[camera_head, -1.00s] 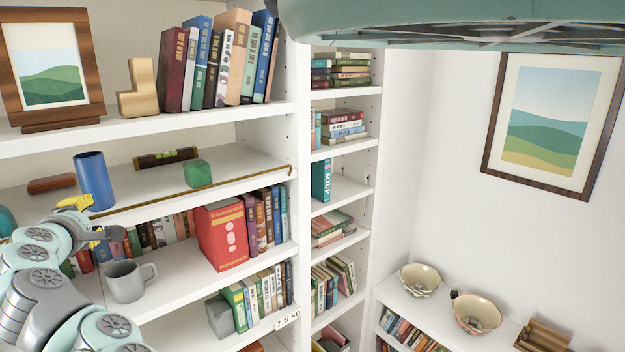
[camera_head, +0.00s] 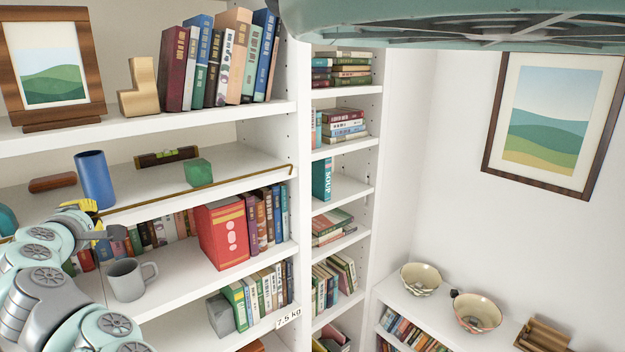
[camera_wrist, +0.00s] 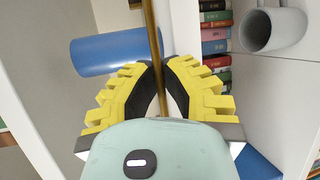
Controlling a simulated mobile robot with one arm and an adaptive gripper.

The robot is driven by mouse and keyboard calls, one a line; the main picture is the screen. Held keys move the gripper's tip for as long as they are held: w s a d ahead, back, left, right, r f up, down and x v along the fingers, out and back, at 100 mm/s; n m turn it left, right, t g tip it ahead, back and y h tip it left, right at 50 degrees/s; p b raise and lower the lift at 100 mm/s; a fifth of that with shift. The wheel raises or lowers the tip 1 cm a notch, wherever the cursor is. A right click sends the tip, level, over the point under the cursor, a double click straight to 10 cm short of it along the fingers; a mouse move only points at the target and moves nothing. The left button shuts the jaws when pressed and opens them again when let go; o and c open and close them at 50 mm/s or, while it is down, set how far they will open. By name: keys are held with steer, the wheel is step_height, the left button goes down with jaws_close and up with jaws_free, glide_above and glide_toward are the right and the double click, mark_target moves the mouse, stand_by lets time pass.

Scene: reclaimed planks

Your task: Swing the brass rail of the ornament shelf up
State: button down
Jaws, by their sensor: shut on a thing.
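The thin brass rail (camera_head: 228,184) runs along the front edge of the ornament shelf (camera_head: 235,167), close to the shelf board, with its right end bent at the upright. My gripper (camera_head: 92,212) is at the rail's left part, below the blue cylinder. In the wrist view my gripper's yellow fingers (camera_wrist: 163,82) are closed around the brass rail (camera_wrist: 152,35), which passes between them. The blue cylinder (camera_head: 95,180) stands on the shelf just behind; it also shows in the wrist view (camera_wrist: 108,52). My arm hides the rail's left stretch in the head view.
On the shelf are a green cube (camera_head: 198,172), a spirit level (camera_head: 166,157) and a brown rounded block (camera_head: 52,183). A grey mug (camera_head: 128,279) and a red box (camera_head: 221,235) stand on the shelf below. A framed picture (camera_head: 46,70) stands above.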

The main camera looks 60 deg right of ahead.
steer(key=b, duration=0.4)
steer(key=shift+s+f+t+h+b, duration=0.15)
steer(key=shift+f+t+h+b, duration=0.15)
steer(key=shift+f+t+b, duration=0.1)
steer(key=m+t+h+b, duration=0.1)
steer(key=b, duration=0.4)
steer(key=shift+s, duration=0.25)
steer(key=shift+r, duration=0.15)
steer(key=c, duration=1.1)
jaws_free()
steer(key=shift+o, duration=0.2)
steer(key=shift+a, duration=0.1)
